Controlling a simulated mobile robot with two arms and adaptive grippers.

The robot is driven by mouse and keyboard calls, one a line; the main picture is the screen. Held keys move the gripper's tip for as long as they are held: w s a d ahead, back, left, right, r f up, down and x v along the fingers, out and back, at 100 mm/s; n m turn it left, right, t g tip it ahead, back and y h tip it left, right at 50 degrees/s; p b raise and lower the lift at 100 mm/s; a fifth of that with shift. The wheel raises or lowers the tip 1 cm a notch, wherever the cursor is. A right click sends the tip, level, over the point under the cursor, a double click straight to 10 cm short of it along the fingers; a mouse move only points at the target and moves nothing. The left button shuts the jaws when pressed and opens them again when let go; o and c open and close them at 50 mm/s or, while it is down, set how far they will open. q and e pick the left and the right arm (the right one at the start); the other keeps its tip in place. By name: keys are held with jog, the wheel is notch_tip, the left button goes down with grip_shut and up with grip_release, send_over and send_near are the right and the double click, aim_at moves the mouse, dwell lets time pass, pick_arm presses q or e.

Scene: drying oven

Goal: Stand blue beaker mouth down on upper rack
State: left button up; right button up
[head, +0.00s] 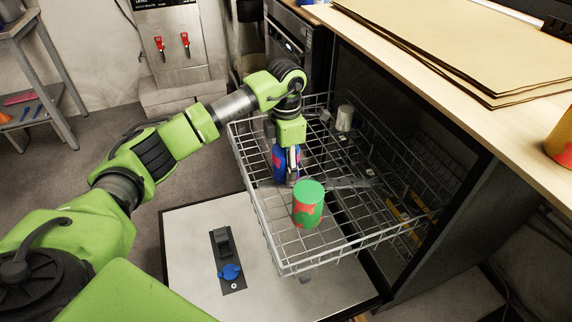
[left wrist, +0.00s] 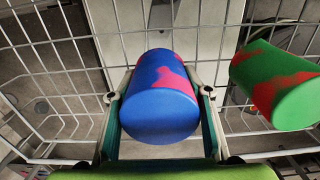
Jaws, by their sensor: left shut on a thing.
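The blue beaker with red patches (head: 279,165) is at the left side of the pulled-out upper rack (head: 284,270). My left gripper (head: 292,170) points down from above and is shut on it. In the left wrist view the blue beaker (left wrist: 160,95) sits between both fingers (left wrist: 160,96), its closed round end facing the camera. Its mouth is hidden, facing away toward the rack. I cannot tell whether its rim touches the wires. My right gripper is not in view.
A green beaker with red patches (head: 308,205) stands closed end up on the rack, close to the blue one; it also shows in the left wrist view (left wrist: 285,85). A whitish cup (head: 344,118) is at the rack's back. The open door (head: 190,240) lies below. A wooden counter (head: 430,75) overhangs the right.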

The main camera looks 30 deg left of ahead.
pick_arm(q)
jog(key=shift+f, duration=0.25)
jog(key=o, duration=1)
jog(key=shift+o, duration=0.2)
notch_tip(320, 180, up, 12)
dwell(0.4)
